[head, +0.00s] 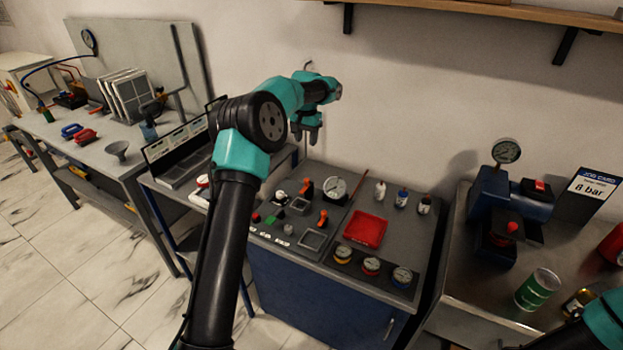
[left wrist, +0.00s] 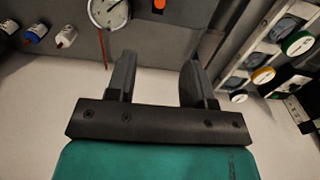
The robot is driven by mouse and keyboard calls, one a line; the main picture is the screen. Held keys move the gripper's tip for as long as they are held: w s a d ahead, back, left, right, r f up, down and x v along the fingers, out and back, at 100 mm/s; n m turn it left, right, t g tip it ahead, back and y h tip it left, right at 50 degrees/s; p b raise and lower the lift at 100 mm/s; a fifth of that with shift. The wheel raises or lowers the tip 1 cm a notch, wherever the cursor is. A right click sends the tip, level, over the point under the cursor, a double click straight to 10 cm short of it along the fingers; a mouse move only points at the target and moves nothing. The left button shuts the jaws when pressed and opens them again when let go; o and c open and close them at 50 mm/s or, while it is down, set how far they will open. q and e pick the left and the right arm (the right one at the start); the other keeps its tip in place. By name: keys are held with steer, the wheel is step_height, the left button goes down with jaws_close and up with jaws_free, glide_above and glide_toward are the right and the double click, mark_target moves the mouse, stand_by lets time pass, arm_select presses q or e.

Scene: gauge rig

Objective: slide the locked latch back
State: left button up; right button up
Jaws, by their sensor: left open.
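I cannot make out for certain which part is the locked latch. Two small orange-handled fittings, a rear one (head: 307,187) and a front one (head: 322,218), stand on the grey panel top of the blue cabinet (head: 320,302). An orange tip (left wrist: 159,4) shows at the top edge of the left wrist view. My left gripper (head: 305,137) is open and empty, pointing down, above and behind the panel and apart from it. Its two dark fingers show spread in the left wrist view (left wrist: 157,70). My right gripper is out of view.
On the panel are a dial gauge (head: 335,188), a red tray (head: 365,230), small bottles (head: 402,197) and a row of gauges (head: 371,266). A bench with a blue gauge press (head: 495,200) and green can (head: 537,288) stands right. A bench with a funnel (head: 118,149) stands left.

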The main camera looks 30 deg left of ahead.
mark_target(307, 179)
arm_select(q)
steer(key=shift+f, duration=0.1)
step_height(307, 179, down, 17)
steer(key=shift+f, duration=0.15)
stand_by(0.8)
jaws_close()
stand_by(0.4)
